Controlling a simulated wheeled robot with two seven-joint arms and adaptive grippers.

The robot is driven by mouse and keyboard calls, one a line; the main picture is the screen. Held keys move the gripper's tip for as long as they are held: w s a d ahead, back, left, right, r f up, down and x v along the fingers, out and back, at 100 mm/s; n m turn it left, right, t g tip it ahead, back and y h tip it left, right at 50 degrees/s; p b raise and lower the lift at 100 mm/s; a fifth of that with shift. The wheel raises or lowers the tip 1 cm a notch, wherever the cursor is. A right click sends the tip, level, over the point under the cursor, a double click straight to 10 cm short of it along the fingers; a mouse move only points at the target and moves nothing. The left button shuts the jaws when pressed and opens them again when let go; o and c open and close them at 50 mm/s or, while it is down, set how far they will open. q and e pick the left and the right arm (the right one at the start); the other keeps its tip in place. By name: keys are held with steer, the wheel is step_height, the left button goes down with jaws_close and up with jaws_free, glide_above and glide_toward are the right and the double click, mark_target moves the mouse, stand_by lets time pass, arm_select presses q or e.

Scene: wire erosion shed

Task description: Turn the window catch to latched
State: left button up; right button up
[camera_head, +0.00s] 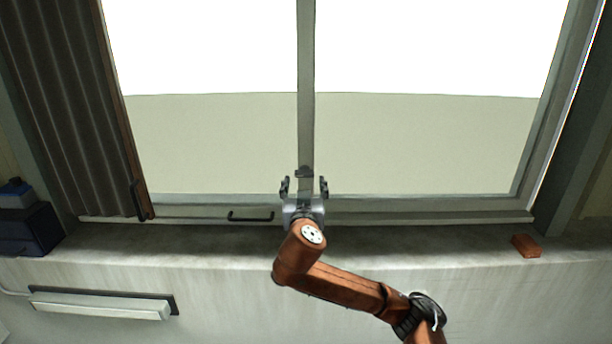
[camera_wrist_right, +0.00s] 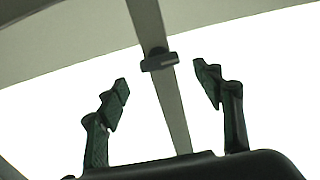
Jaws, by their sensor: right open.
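The window catch (camera_head: 303,173) is a small dark piece on the upright middle bar (camera_head: 306,100) of the window, low down near the sill. In the right wrist view the catch (camera_wrist_right: 159,62) lies across the bar, its long side roughly crosswise to it. My right gripper (camera_head: 304,182) is open, with one finger on each side of the bar just below the catch. In the wrist view its fingers (camera_wrist_right: 162,78) stand wide apart and touch nothing I can see. The catch shows between and beyond the fingertips. My left gripper is not in view.
A dark handle (camera_head: 250,216) sits on the lower window frame, left of my right gripper. An orange block (camera_head: 525,246) lies on the sill at the right, and dark blue boxes (camera_head: 28,228) stand at far left.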

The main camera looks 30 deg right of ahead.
mark_target(304, 175)
steer(key=p+x, duration=0.1)
steer(key=x, duration=0.3)
steer(key=shift+d, duration=0.1)
steer(key=shift+w+d, duration=0.25)
steer(key=shift+w, duration=0.35)
steer(key=shift+c, duration=0.5)
steer(key=c, duration=1.1)
steer(key=shift+o, duration=0.2)
steer(key=shift+f, duration=0.1)
